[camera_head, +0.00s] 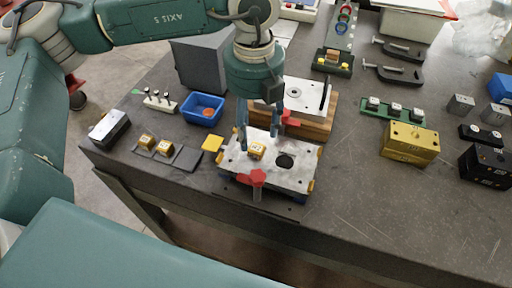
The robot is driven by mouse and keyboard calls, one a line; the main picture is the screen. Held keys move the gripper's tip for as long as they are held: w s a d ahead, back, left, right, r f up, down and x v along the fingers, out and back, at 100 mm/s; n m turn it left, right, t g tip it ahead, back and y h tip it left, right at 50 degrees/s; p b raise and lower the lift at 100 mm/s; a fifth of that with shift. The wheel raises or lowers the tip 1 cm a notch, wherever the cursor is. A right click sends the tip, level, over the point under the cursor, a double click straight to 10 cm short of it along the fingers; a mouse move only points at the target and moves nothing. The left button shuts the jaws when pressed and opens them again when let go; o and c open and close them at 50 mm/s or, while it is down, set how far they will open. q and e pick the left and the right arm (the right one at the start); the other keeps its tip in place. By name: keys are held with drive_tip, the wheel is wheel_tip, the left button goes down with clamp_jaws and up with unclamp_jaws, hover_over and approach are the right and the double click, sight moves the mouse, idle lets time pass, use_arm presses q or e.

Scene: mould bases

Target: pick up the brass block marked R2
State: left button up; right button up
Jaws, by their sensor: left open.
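Two small brass blocks, a left one (147,141) and a right one (164,147), sit on a dark tray (187,158) left of the mould base. A third brass block (256,151) stands on the light metal mould base (297,178), left of a round dark hole (285,161). Dark marks show on the blocks but are too small to read, so I cannot tell which is R2. My left gripper (258,138) points down, open, with its fingers just above and behind the third block. My right gripper is not in view.
Behind stands another plate on a wooden block (318,128). A blue bin (203,109), a yellow flat piece (212,143) and a grey box (201,63) are left. A large yellow block (409,144) is right; the front right table is clear.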

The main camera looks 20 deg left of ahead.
sight(256, 147)
use_arm(q)
drive_tip(key=shift+f, duration=0.35)
drive_tip(key=shift+d+f, duration=0.1)
drive_tip(key=shift+f, duration=0.1)
wheel_tip(256, 147, down, 4)
drive_tip(key=p, duration=0.2)
drive_tip(key=shift+w+d+f+p, duration=0.1)
drive_tip(key=shift+f+p, duration=0.15)
drive_tip(key=shift+p, duration=0.05)
drive_tip(key=shift+f, duration=0.25)
clamp_jaws()
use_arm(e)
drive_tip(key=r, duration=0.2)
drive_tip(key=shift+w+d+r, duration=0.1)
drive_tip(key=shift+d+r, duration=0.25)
